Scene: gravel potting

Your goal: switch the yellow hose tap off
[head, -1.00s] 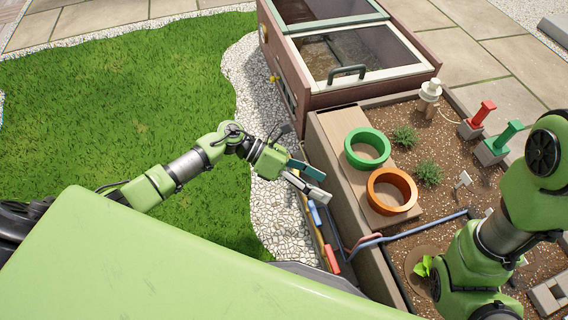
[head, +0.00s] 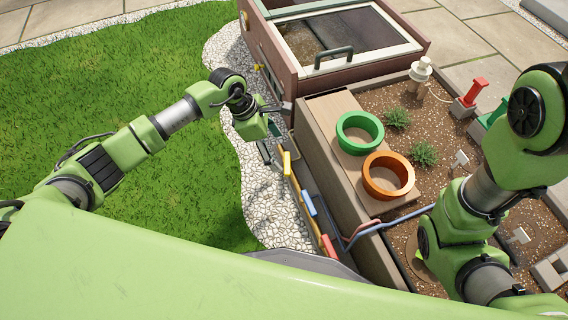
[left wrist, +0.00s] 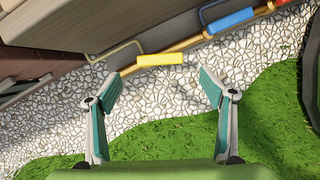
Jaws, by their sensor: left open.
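The yellow hose tap lever (head: 286,163) is on the outer side of the planter, low beside the gravel strip. In the left wrist view the yellow lever (left wrist: 160,59) lies ahead of my fingers, roughly along the brass pipe (left wrist: 194,40). My left gripper (head: 272,140) is just beside the yellow lever at the planter's side. In the left wrist view the left gripper (left wrist: 160,92) is open and empty, its two fingers spread wide, with the lever beyond the fingertips, apart from them. My right gripper is out of view.
A blue lever (head: 308,203) and a red lever (head: 329,247) sit along the same pipe. Green (head: 359,146) and orange (head: 370,185) pots stand on the planter's board. A cold frame (head: 330,75) stands behind. Gravel (head: 262,195) and grass (head: 140,80) lie open on the left.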

